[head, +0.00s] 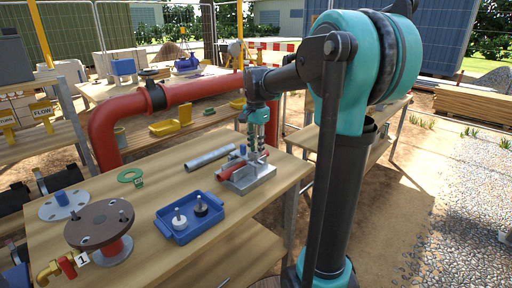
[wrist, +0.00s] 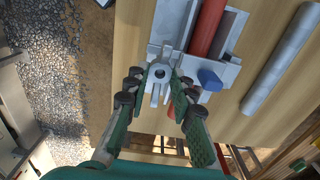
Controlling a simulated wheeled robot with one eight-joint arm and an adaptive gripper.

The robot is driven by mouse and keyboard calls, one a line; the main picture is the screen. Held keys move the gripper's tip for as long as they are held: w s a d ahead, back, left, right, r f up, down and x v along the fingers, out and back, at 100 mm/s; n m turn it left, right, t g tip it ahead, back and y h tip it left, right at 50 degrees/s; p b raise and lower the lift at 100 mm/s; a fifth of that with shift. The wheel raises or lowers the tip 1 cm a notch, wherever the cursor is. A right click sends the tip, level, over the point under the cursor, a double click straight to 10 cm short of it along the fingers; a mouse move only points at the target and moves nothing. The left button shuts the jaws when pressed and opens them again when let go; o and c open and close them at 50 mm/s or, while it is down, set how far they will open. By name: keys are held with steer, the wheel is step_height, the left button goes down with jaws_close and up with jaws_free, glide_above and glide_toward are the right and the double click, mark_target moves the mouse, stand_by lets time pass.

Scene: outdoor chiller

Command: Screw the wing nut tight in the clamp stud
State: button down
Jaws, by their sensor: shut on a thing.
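The grey metal clamp (head: 252,180) sits on the wooden bench, with a red pipe (head: 229,172) lying in it. In the wrist view the clamp base (wrist: 228,73) holds the red pipe (wrist: 207,28), with a blue block (wrist: 210,79) beside it. The grey wing nut (wrist: 158,73) is at the clamp's near side, seen from above with its round hub facing the camera. My gripper (wrist: 161,76) points down at it, green fingers either side, shut on the wing nut. In the head view my gripper (head: 252,150) stands over the clamp and hides the nut. The stud's threads are hidden.
A loose grey pipe (head: 210,157) lies left of the clamp. A blue tray (head: 184,235) holds a white and a black knobbed part.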

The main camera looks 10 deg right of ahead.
steer(key=shift+f, duration=0.45)
steer(key=shift+f, duration=0.35)
steer(key=m, duration=0.4)
steer(key=shift+m, duration=0.3)
steer(key=m, duration=0.3)
steer(key=shift+f, duration=0.1)
steer(key=c, duration=1.2)
jaws_free()
steer(key=shift+o, duration=0.3)
